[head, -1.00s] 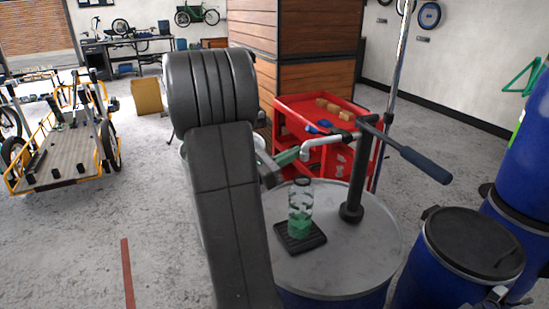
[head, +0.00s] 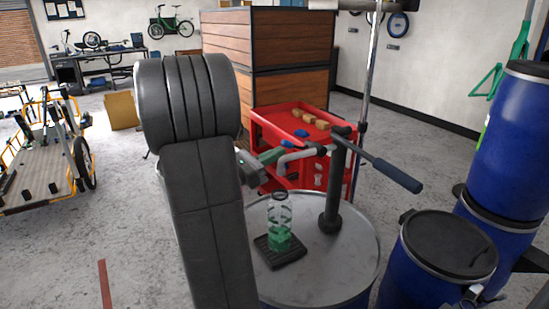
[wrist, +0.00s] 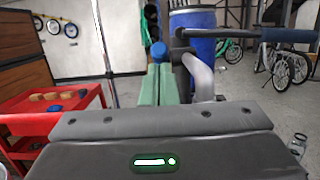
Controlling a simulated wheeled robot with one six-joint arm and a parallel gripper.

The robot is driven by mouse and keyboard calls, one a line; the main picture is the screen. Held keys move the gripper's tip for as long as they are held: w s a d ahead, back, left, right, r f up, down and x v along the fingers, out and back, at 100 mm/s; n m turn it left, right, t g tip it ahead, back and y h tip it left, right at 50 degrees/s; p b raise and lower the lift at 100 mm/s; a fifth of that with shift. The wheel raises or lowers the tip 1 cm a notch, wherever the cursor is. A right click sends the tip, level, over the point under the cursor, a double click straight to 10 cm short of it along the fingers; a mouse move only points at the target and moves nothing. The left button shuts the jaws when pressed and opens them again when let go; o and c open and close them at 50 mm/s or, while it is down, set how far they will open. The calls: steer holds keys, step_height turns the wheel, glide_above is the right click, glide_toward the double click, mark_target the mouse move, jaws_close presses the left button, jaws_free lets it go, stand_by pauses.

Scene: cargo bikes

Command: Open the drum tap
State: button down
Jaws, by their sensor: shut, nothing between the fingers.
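A drum with a grey lid (head: 345,262) stands in front of me, carrying a black pump (head: 332,190) with a grey curved spout (head: 292,157) and a long side lever (head: 385,170). Under the spout, a clear bottle with green liquid (head: 279,222) stands on a black tray (head: 280,252). My gripper (head: 273,155) is near the spout, left of the pump. Its green fingers (wrist: 156,84) are together, with nothing between them. In the wrist view the spout (wrist: 201,78) is just right of the fingers. A small blue round thing (wrist: 158,51) shows beyond the fingertips. I cannot make out a tap for certain.
A red cart (head: 290,125) with small items stands behind the drum. Blue drums (head: 455,262) (head: 525,140) stand at the right, two of them stacked. A metal pole (head: 368,80) rises behind the pump. Open floor lies to the left, before a cargo bike (head: 50,170).

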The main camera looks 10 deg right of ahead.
mark_target(283, 140)
steer(key=r+g+y+p, duration=0.1)
steer(key=r+y, duration=0.1)
steer(key=d+r+y+p, duration=0.1)
steer(key=r+y, duration=0.1)
steer(key=d+r+g+y, duration=0.1)
steer(key=r+y, duration=0.1)
steer(key=shift+w+r+g+p, duration=0.3)
steer(key=shift+w+r+p, duration=0.1)
steer(key=shift+w+d+r, duration=0.1)
steer(key=shift+d+r, duration=0.05)
steer(key=shift+r, duration=0.15)
steer(key=shift+r, duration=0.2)
steer(key=shift+f, duration=0.1)
